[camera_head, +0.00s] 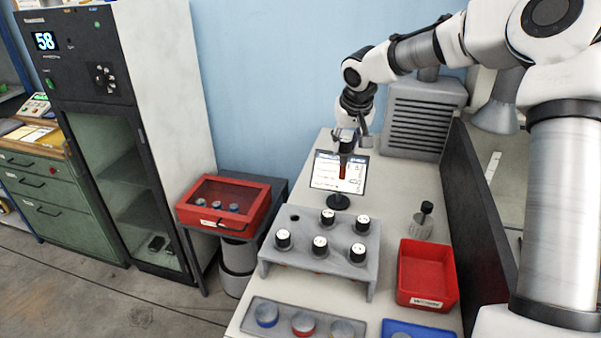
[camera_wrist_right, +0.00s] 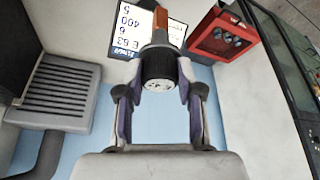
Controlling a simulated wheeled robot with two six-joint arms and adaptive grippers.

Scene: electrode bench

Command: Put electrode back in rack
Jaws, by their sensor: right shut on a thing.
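My right gripper (camera_head: 347,152) hangs above the bench in front of the small display. In the right wrist view its fingers (camera_wrist_right: 157,95) are shut around the black cap of an electrode (camera_wrist_right: 158,68). The electrode's red-brown lower part (camera_head: 343,172) shows below the fingers in the head view. The grey rack (camera_head: 342,236) stands on the bench, nearer than the gripper. It holds several black-capped electrodes with white tops (camera_head: 320,245). One empty hole (camera_head: 293,217) shows at its back left corner. My left gripper is not in view.
The display (camera_head: 325,184) stands behind the rack. A red bin (camera_head: 428,290) and a small bottle (camera_head: 421,228) are to its right. Round-lidded jars sit in a grey holder (camera_head: 284,323) in front. A red lidded box (camera_head: 200,190) is at left; a dark partition (camera_head: 470,200) is at right.

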